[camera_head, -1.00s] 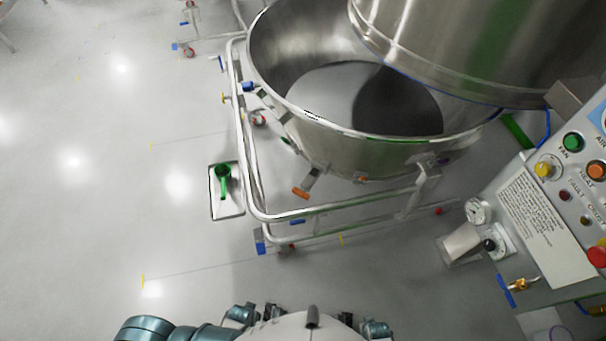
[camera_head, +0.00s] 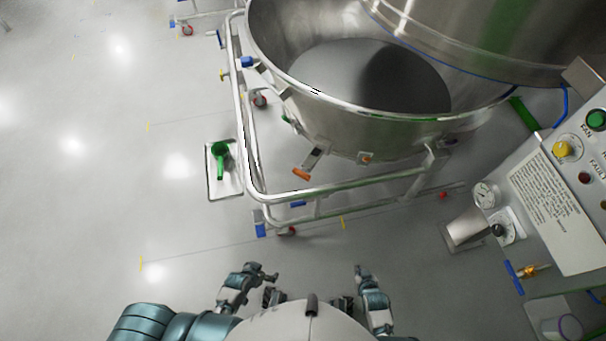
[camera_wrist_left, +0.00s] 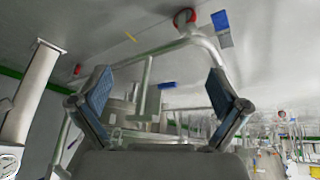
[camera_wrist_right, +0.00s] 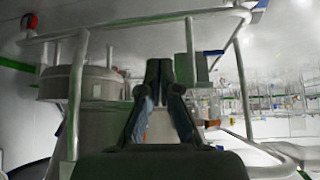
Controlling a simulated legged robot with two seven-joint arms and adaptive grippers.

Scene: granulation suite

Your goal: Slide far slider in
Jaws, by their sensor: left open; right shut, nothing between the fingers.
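No part in view can be told for certain as the far slider. A large steel bowl (camera_head: 370,125) sits in a tubular cart frame (camera_head: 246,150). A blue fitting (camera_head: 247,62) is at the frame's far left side, and another blue piece (camera_head: 260,222) is at its near left corner. An orange-tipped handle (camera_head: 301,174) hangs at the bowl's front. My left gripper (camera_head: 268,276) is open and empty, short of the frame; its spread fingers also show in the left wrist view (camera_wrist_left: 158,95). My right gripper (camera_head: 360,270) is shut and empty; its fingertips meet in the right wrist view (camera_wrist_right: 159,75).
A control panel (camera_head: 550,205) with buttons and a gauge stands at the right. A green-handled item (camera_head: 220,160) lies on a white tray (camera_head: 232,185) left of the cart. A steel lid (camera_head: 480,40) overhangs the bowl. The floor at left is clear.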

